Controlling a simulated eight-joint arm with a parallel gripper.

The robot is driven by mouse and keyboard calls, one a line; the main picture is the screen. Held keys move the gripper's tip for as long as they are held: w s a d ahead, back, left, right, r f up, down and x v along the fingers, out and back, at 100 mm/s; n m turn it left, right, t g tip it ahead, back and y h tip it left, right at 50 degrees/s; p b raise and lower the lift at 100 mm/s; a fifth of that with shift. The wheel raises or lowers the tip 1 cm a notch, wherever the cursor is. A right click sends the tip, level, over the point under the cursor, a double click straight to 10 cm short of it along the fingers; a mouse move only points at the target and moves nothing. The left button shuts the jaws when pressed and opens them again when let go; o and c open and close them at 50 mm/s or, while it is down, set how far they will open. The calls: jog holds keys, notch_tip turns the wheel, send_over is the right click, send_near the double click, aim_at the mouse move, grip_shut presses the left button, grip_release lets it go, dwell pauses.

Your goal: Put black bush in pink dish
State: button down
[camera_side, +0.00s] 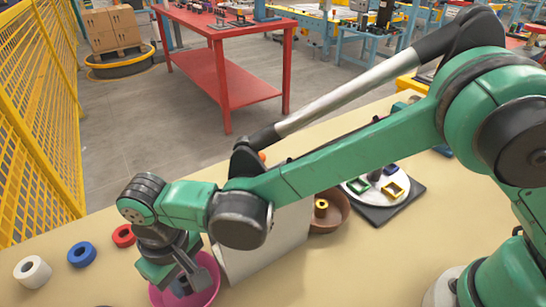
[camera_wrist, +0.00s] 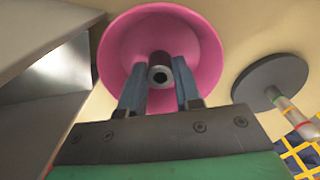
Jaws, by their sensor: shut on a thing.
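The pink dish (camera_wrist: 113,48) fills the upper middle of the wrist view, and its rim also shows in the side view (camera_side: 207,293) below my wrist. My gripper (camera_wrist: 160,85) is over the dish, its two blue-grey fingers shut on the black bush (camera_wrist: 158,66). The bush is a short dark cylinder with a hole in its end. It appears inside the outline of the dish; I cannot tell whether it touches the bottom. In the side view the bush is hidden by my gripper and the dish.
A pale box-like block (camera_side: 262,243) stands right of the dish, with a brown bowl (camera_side: 328,222) holding a yellow bush beyond it. White (camera_side: 32,271), blue (camera_side: 81,254) and red (camera_side: 124,236) rings lie left. A dark round base with a post (camera_wrist: 270,78) stands close by.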

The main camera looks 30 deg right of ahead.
aim_at(185, 279)
jog(key=shift+f, duration=0.2)
jog(key=c, duration=0.6)
grip_release()
notch_tip(185, 279, up, 12)
jog(key=shift+r, duration=0.2)
jog(key=w+d+r+m+t+y, duration=0.1)
jog(key=d+r+m+t, duration=0.1)
jog(key=d, duration=0.8)
jog(key=w+d+r+m+t+y, duration=0.1)
jog(key=d+r+m+t, duration=0.1)
jog(key=d, duration=0.8)
jog(key=s+d+f+m+t+h, duration=0.1)
jog(key=s+d+f+t, duration=0.2)
jog(key=d, duration=0.7)
jog(key=shift+s+f+h, duration=0.3)
jog(key=shift+s+h, duration=0.1)
jog(key=shift+s, duration=0.05)
